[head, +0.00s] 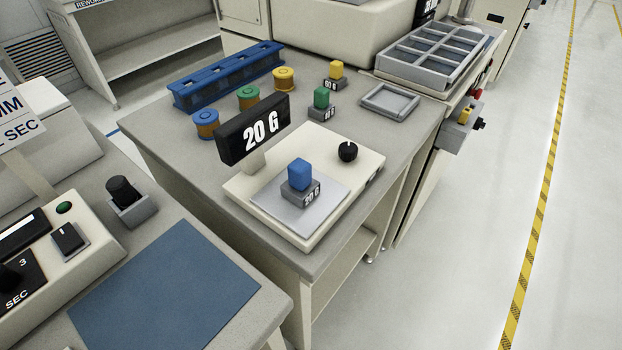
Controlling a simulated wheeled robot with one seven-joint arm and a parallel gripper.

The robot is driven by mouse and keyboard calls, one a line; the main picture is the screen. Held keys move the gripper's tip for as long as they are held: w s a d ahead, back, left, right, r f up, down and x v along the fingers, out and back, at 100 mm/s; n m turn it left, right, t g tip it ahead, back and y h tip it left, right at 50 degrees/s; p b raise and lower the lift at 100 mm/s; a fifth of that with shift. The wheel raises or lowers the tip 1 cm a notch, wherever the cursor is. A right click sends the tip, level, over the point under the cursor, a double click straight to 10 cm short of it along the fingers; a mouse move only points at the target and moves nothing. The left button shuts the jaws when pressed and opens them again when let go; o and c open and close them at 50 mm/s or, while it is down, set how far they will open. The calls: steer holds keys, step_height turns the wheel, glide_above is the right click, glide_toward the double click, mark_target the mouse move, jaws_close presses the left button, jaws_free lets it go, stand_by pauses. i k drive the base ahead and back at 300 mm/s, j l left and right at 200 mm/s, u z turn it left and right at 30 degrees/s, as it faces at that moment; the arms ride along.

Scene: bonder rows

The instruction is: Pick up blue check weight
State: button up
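The blue check weight (299,175) is a small blue block on a grey base marked 20 G. It stands upright on the silver pan (278,212) of a cream scale (240,193). The scale's black display (252,129) reads 20 G and stands just behind and to the left of the weight. My gripper is not in view.
A black knob (347,152) sits on the scale. Green (321,98) and yellow (337,72) check weights, coloured spools (206,124), a blue rack (225,76) and an empty grey tray (390,101) stand behind. The floor to the right (465,240) is clear.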

mark_target(301, 189)
steer(key=k+l+u, duration=0.55)
steer(key=u, duration=0.2)
